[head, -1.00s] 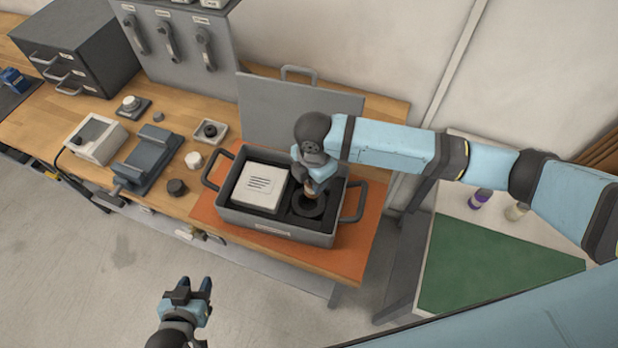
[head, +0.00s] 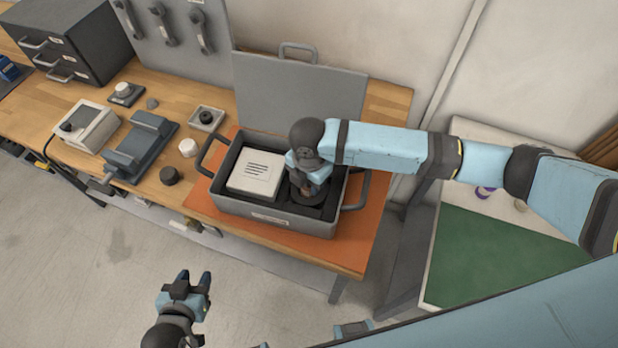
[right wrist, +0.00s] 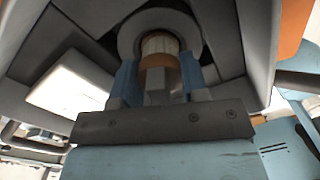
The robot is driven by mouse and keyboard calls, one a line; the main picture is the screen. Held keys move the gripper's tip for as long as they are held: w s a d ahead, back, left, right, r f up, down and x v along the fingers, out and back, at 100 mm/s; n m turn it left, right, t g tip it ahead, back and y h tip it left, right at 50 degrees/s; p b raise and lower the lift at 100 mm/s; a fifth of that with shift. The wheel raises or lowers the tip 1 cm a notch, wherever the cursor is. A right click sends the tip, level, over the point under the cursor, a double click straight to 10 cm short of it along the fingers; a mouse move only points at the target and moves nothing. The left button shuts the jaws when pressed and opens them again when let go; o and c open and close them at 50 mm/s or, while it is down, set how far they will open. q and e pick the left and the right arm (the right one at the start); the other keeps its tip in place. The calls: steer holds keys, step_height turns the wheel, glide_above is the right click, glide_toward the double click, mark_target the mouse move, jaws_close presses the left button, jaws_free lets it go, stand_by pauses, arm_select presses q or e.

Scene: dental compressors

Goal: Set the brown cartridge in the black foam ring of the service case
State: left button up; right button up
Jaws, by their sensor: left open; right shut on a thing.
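The brown cartridge (right wrist: 158,62), with a pale ribbed end, is between the fingers of my right gripper (right wrist: 158,82) in the right wrist view. My right gripper (head: 307,190) is shut on it and points down into the right part of the grey service case (head: 262,217). The black foam ring (head: 318,203) is directly under the gripper and partly hidden by it; it also surrounds the cartridge's far end in the right wrist view (right wrist: 132,32). I cannot tell how deep the cartridge sits. My left gripper (head: 186,285) is open and empty in front of the bench.
A white labelled box (head: 255,174) fills the case's left part. The raised lid (head: 290,100) stands behind. Case handles (head: 357,190) stick out at both ends. Left of the orange mat (head: 345,245) are a dark cap (head: 169,175), a white cap (head: 187,147) and a grey cradle (head: 140,145).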

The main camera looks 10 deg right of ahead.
stand_by(0.3)
steer(key=shift+p, duration=0.3)
steer(key=shift+p, duration=0.65)
stand_by(0.8)
steer(key=shift+f+b, duration=0.3)
steer(key=shift+f, duration=0.4)
steer(key=o, duration=0.6)
steer(key=shift+o, duration=0.2)
